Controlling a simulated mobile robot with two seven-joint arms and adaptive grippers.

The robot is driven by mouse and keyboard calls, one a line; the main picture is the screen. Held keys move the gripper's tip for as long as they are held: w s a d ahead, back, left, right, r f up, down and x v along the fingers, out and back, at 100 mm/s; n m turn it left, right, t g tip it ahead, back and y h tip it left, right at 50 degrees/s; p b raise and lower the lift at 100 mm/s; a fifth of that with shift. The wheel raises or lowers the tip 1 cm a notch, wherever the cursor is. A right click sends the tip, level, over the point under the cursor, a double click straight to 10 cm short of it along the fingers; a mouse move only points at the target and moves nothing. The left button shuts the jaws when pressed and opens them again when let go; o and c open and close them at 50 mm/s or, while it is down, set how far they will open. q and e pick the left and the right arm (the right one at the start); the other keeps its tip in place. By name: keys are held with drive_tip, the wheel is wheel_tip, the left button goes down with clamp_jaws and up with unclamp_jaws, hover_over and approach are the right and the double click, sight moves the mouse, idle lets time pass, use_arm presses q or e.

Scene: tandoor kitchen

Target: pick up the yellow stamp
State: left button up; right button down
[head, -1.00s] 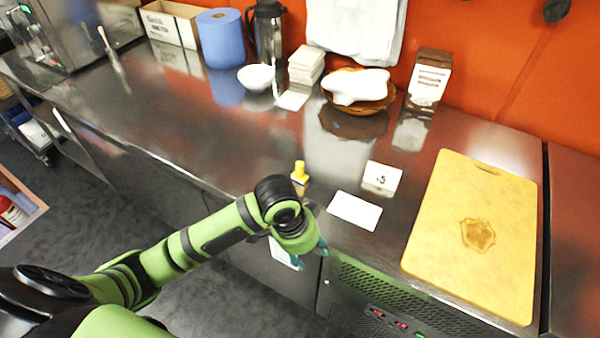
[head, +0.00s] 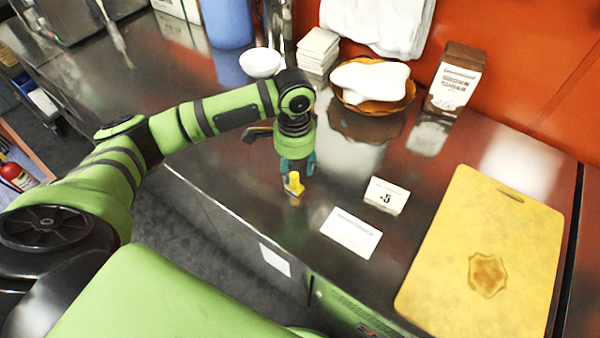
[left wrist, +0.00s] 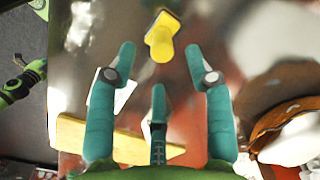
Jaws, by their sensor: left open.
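The yellow stamp (head: 293,184) stands on the steel counter, left of the white cards. My left gripper (head: 297,165) is at the stamp in the head view, with its teal fingers pointing down and partly covering the view of it. In the left wrist view the stamp (left wrist: 160,40) lies just beyond the open fingertips, roughly centred between the two upper fingers (left wrist: 160,62). The left gripper is open and holds nothing. Whether a finger touches the stamp cannot be told.
Behind are a white bowl (head: 261,63), stacked white items (head: 317,50), a brown basket (head: 405,100) and a carton (head: 455,78). The counter (head: 225,170) left of the stamp is clear.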

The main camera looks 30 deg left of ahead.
sight(294, 175)
use_arm(q)
drive_tip(key=f, duration=0.1)
drive_tip(key=f+p, duration=0.1)
drive_tip(key=f, duration=0.1)
drive_tip(key=shift+s+a+p, duration=0.2)
drive_tip(key=shift+p, duration=0.1)
wheel_tip(294, 175, down, 2)
drive_tip(key=shift+w+f, duration=0.25)
drive_tip(key=shift+f, duration=0.25)
drive_tip(key=c, duration=1)
drive_tip(key=shift+r, duration=0.1)
clamp_jaws()
use_arm(e)
drive_tip(key=shift+s+r, duration=0.5)
drive_tip(key=shift+s, duration=0.25)
drive_tip(key=shift+s+r, duration=0.5)
drive_tip(key=shift+s, duration=0.2)
